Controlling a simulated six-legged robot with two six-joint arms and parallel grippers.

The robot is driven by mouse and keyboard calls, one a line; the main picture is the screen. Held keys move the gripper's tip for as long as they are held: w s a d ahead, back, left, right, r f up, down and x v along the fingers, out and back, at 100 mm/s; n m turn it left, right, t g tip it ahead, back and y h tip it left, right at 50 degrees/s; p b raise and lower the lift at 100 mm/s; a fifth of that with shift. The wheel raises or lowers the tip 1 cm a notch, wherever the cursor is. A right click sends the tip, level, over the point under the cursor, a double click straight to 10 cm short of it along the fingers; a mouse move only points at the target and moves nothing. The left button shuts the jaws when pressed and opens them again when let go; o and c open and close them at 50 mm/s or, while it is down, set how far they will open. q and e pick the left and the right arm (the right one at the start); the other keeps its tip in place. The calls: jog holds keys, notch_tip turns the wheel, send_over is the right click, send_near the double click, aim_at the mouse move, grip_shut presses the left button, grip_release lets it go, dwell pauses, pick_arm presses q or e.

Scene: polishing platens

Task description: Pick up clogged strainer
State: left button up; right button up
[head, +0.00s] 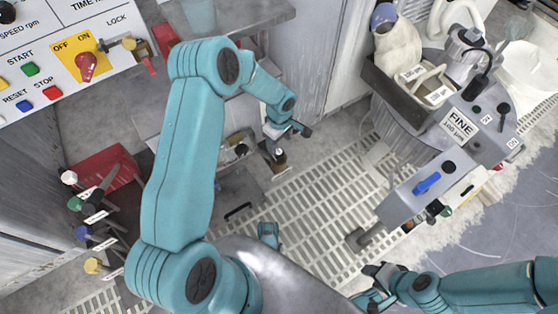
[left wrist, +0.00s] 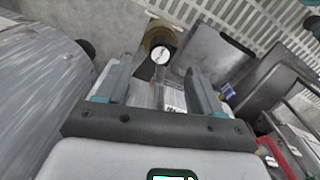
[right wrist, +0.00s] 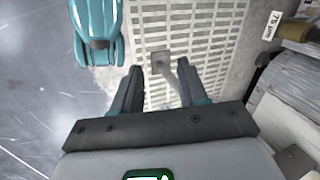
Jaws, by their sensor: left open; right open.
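I cannot identify a clogged strainer with certainty in any view. My left gripper (head: 290,130) is open, above a small upright brass-coloured piece with a dark top (head: 280,158). In the left wrist view, a brass-coloured round fitting with a white dial (left wrist: 160,50) shows just beyond and between the open fingers (left wrist: 158,82), which do not visibly hold anything. My right gripper (head: 372,285) is open and empty over the floor at the lower right; its spread fingers (right wrist: 158,75) also show in the right wrist view.
A control panel (head: 40,75) with a red knob stands at the upper left. A red holder (head: 105,170) with several colour-capped tools is below it. A grey machine labelled FINE (head: 460,125) stands at the right. White floor grating (head: 320,195) lies between, mostly clear.

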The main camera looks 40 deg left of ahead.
pick_arm(q)
notch_tip(320, 180, down, 3)
jog(key=shift+w+r+b, duration=0.1)
jog(key=shift+r+b, duration=0.05)
jog(key=shift+b, duration=0.15)
notch_tip(320, 180, down, 5)
jog(key=b, duration=0.2)
jog(key=shift+a+b, duration=0.1)
jog(key=shift+b, duration=0.3)
pick_arm(e)
jog(key=shift+t, duration=0.6)
jog(key=w+f, duration=0.1)
jog(key=f, duration=0.1)
jog(key=w+f, duration=0.1)
jog(key=shift+w+d+f, duration=0.35)
jog(key=shift+f, duration=0.05)
pick_arm(q)
jog(key=c, duration=1.2)
